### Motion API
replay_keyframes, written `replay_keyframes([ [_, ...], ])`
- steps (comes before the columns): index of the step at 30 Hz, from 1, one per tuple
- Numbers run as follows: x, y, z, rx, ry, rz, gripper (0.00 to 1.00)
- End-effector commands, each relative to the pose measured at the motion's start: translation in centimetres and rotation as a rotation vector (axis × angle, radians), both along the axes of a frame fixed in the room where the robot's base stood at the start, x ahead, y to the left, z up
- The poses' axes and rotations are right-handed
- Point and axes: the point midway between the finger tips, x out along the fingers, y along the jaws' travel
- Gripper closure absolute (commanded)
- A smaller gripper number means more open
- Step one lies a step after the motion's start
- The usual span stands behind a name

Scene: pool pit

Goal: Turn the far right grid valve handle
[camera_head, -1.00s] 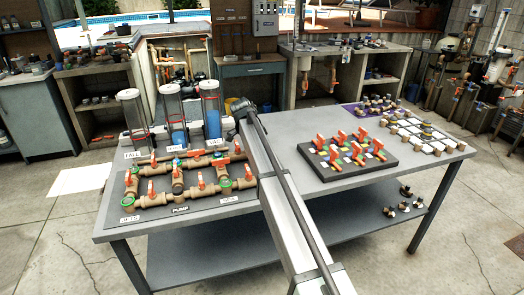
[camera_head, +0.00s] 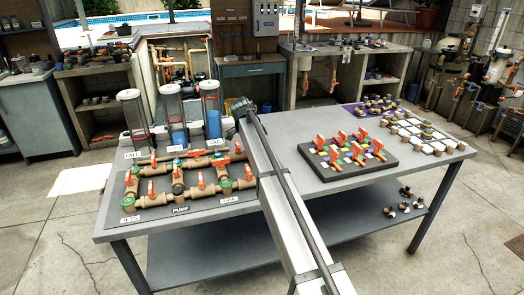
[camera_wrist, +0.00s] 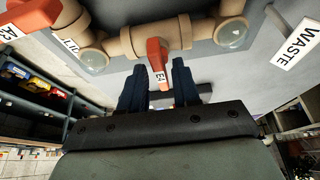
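On the left of the table in the head view, a grid of brown pipes (camera_head: 155,199) carries several orange valve handles, including an orange handle (camera_head: 249,172) at its right side. In the wrist view, one orange valve handle (camera_wrist: 154,52) hangs from a brown pipe, with a white tag that seems to read E4. My gripper (camera_wrist: 160,68) is open, its two dark fingers on either side of this handle's lower end. I cannot tell whether they touch it. Which handle of the head view this is, I cannot tell. In the head view the fingers are not visible.
A second orange handle (camera_wrist: 30,14) and a WASTE sign (camera_wrist: 297,44) flank the fingers in the wrist view. Clear cylinders (camera_head: 211,108) stand behind the grid. A black board (camera_head: 312,152) with several orange-handled valves lies right of my arm.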

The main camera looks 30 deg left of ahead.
Motion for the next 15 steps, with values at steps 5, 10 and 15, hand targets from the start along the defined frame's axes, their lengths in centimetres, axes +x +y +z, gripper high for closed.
replay_keyframes([
  [5, 0.0, 0.0, 0.0, 0.000, -0.001, 0.001, 0.62],
  [10, 0.0, 0.0, 0.2, 0.000, -0.001, 0.001, 0.62],
  [15, -0.3, 0.5, 1.6, 0.001, -0.002, 0.002, 0.62],
])
